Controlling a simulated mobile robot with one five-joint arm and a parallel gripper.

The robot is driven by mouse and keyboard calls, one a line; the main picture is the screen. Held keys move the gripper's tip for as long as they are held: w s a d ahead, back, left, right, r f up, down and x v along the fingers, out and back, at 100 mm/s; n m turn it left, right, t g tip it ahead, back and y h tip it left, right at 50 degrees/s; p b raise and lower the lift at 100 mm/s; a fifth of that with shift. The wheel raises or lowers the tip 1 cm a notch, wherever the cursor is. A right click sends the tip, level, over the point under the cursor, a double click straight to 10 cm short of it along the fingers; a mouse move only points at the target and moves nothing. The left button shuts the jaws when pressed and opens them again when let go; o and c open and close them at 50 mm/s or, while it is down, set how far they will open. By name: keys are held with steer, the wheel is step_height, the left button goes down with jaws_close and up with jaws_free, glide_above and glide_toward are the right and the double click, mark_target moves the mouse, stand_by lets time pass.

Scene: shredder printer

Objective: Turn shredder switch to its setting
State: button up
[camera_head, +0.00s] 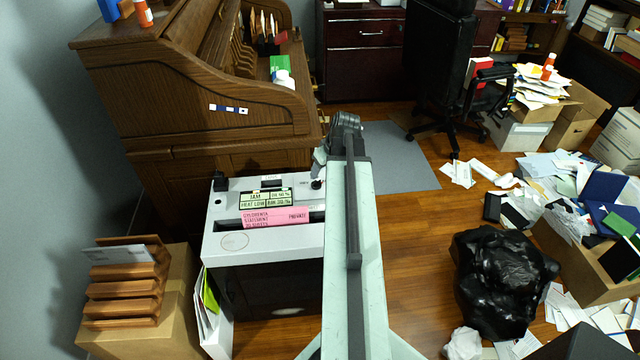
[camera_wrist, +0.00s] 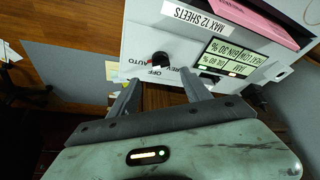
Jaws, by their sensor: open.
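The shredder (camera_head: 222,243) is a pale grey unit on a dark bin, left of my arm in the head view. Its black switch knob (camera_wrist: 160,60) shows in the wrist view beside the labels AUTO, OFF and REV, upside down there; I cannot tell for certain which label it points at. In the head view the knob (camera_head: 316,184) is small, at the shredder's right back corner. My gripper (camera_wrist: 160,86) is open, its two fingers on either side of the knob's line, seemingly just short of it. In the head view my gripper (camera_head: 320,158) is mostly hidden by my arm.
A wooden roll-top desk (camera_head: 200,90) stands directly behind. A black bag (camera_head: 500,275) and scattered papers lie at right. Some wooden floor (camera_head: 420,235) is clear right of my arm.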

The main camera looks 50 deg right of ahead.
mark_target(317, 181)
steer(key=b+x, duration=0.7)
steer(key=x, duration=0.1)
steer(key=shift+a+r, duration=0.1)
